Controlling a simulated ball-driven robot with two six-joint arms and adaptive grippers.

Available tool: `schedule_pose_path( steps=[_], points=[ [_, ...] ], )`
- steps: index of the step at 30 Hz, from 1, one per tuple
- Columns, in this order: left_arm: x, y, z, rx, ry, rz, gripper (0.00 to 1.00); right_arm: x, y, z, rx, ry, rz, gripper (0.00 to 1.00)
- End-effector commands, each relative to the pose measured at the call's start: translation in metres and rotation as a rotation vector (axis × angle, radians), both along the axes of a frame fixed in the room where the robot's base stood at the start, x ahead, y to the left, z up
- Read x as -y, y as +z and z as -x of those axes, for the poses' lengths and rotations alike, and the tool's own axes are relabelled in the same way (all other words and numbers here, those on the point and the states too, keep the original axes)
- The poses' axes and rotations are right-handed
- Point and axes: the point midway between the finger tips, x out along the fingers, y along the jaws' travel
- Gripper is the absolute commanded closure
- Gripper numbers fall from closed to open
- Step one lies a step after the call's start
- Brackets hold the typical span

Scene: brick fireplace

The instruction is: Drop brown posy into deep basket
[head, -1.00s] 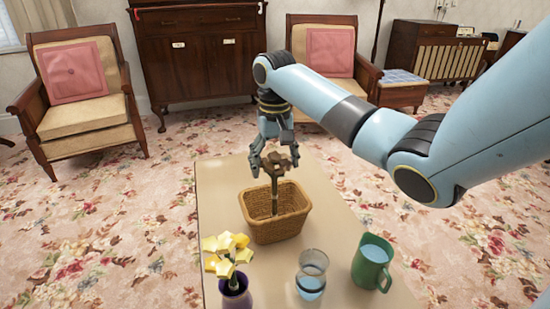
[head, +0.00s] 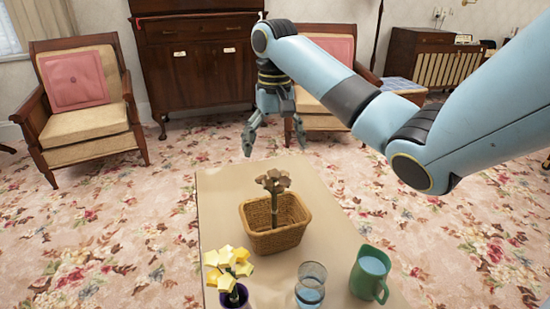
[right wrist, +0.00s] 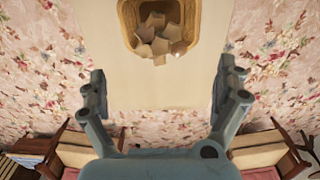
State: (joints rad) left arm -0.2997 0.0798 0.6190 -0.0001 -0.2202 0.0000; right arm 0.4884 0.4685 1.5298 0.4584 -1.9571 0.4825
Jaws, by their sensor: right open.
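The brown posy (head: 273,184) stands upright inside the deep basket (head: 277,240), its flower heads above the rim and its stem going down into the basket. In the right wrist view the posy (right wrist: 157,36) shows from above within the basket (right wrist: 128,22). My right gripper (head: 272,150) is open and empty, above and behind the basket, apart from the posy. In the right wrist view its two fingers (right wrist: 164,92) are spread wide with nothing between them. The foot of the stem is hidden by the basket wall. My left gripper is not in view.
A yellow posy (head: 228,266) in a purple vase (head: 235,296), a glass of water (head: 311,285) and a green jug (head: 370,273) stand at the table's near side. The table (head: 222,187) is clear behind the basket. Chairs and cabinets stand beyond.

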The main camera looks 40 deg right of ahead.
Motion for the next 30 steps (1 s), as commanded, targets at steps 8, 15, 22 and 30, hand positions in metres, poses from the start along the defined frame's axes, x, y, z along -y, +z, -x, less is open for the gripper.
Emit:
schedule_pose_path(
  steps=[8, 15, 22, 30],
  points=[
    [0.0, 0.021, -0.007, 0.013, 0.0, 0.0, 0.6, 0.0, 0.042, 0.0, 0.001, 0.0, 0.0, 0.0],
    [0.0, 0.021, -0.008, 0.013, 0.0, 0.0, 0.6, 0.0, 0.043, 0.0, -0.001, 0.0, 0.0, 0.0],
    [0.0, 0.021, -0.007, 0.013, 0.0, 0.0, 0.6, 0.0, 0.042, 0.0, -0.001, 0.0, 0.0, 0.0],
    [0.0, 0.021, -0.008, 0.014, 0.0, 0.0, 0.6, 0.0, 0.042, 0.0, -0.001, 0.0, 0.0, 0.0]
  ],
)
